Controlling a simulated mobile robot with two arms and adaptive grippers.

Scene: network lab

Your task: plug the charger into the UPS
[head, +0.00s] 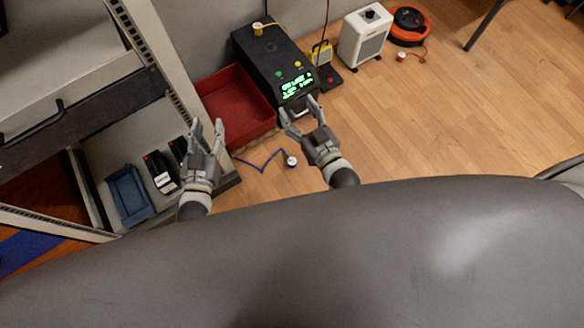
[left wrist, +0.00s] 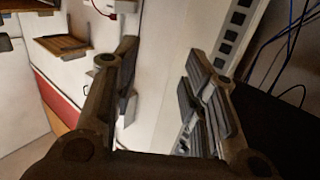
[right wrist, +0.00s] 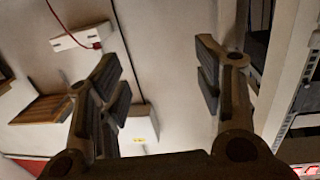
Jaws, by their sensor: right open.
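The UPS looks to be the black box (head: 262,62) with a lit green display, on the floor against the wall in the head view. A small white round plug (head: 291,160) on a blue cable lies on the wooden floor; I cannot tell whether it is the charger. A yellow plug-like piece (head: 258,29) sits on the UPS's far end. My left gripper (head: 207,126) is open and empty, left of the red tray. My right gripper (head: 298,106) is open and empty, appearing just in front of the UPS's display end. Neither wrist view shows the UPS.
A red tray (head: 236,108) lies left of the UPS. A rack (head: 150,50) with a blue bin (head: 130,194) stands at left. A yellow device (head: 321,53), a white heater (head: 364,36) and an orange cable reel (head: 409,26) stand to the right.

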